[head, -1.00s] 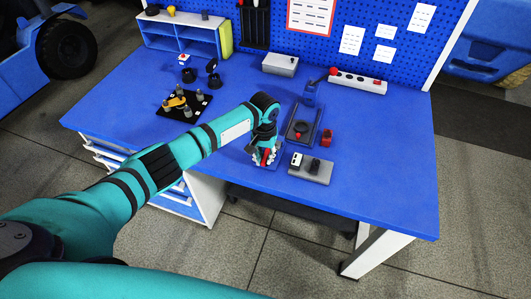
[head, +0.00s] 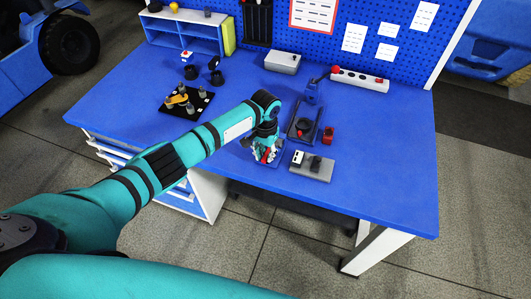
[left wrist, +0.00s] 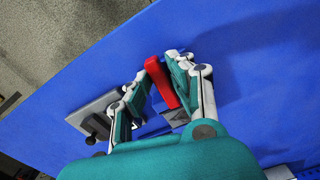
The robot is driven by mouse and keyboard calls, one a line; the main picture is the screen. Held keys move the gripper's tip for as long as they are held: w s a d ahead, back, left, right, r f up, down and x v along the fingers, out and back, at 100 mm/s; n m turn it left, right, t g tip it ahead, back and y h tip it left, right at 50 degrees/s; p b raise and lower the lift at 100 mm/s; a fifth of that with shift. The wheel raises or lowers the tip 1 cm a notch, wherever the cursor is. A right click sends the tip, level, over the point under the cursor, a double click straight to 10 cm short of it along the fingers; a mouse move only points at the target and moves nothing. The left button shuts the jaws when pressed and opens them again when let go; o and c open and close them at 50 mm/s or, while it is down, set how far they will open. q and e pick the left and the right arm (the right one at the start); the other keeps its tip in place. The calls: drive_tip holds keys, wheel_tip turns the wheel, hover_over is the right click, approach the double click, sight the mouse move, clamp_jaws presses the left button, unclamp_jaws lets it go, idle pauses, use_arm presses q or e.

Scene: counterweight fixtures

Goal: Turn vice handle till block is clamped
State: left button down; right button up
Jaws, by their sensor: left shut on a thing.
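The red vice handle (left wrist: 160,84) stands between the fingers of my left gripper (left wrist: 156,80) in the left wrist view. The gripper is shut on it, and the handle lies close to the right-hand finger. In the head view my left gripper (head: 266,152) points down near the front edge of the bench, with a bit of red showing at its fingers. A grey part (left wrist: 176,116) shows below the handle in the wrist view. The fingers and palm hide most of the vice, and I cannot make out the block or its jaws. My right gripper is not in view.
A grey plate with a switch and black knob (head: 320,170) sits just right of the gripper. A dark tray (head: 303,132) and a red block-like item (head: 328,136) stand behind it. A black fixture board (head: 187,101) lies left. The bench's right side is clear.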

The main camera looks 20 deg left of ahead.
use_arm(q)
drive_tip(key=shift+a, duration=0.1)
idle(0.5)
drive_tip(key=c, duration=1.3)
unclamp_jaws()
drive_tip(key=shift+a, duration=0.1)
wheel_tip(320, 180, up, 9)
drive_tip(key=p, duration=0.9)
drive_tip(key=shift+f, duration=0.1)
wheel_tip(320, 180, up, 11)
hover_over(265, 155)
drive_tip(key=shift+s, duration=0.1)
drive_tip(key=shift+r, duration=0.2)
wheel_tip(265, 155, up, 12)
drive_tip(key=shift+f, duration=0.1)
